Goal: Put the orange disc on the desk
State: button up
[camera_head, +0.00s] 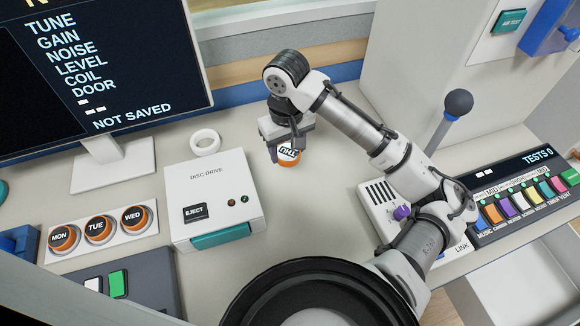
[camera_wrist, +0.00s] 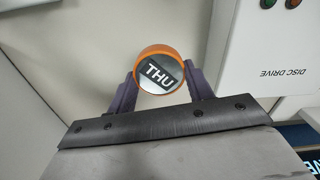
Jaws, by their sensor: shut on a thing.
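An orange disc (camera_head: 288,157) with a white top and a dark THU label is held in my gripper (camera_head: 287,147). In the wrist view the disc (camera_wrist: 161,72) sits between the two dark fingers of my gripper (camera_wrist: 161,85), which touch its sides. The desk (camera_head: 320,225) is a pale surface below and around it. The disc is over a clear part of the desk, right of the disc drive. I cannot tell whether its underside touches the desk.
The disc drive box (camera_head: 213,190) stands to the left, with a white ring (camera_head: 205,142) behind it. A tray (camera_head: 98,230) with MON, TUE and WED discs lies at the left. A monitor (camera_head: 105,60) stands at the back left. A control panel (camera_head: 510,195) and lever (camera_head: 452,110) are at the right.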

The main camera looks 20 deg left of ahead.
aim_at(288, 179)
notch_tip(288, 179, down, 10)
jog(key=shift+r+p, duration=0.2)
jog(key=shift+p, duration=0.25)
jog(key=shift+f, duration=0.1)
jog(key=shift+f, duration=0.15)
jog(key=o, duration=1)
jog(key=shift+c, duration=0.2)
notch_tip(288, 179, up, 12)
jog(key=shift+r+b, duration=0.25)
jog(key=shift+b, duration=0.6)
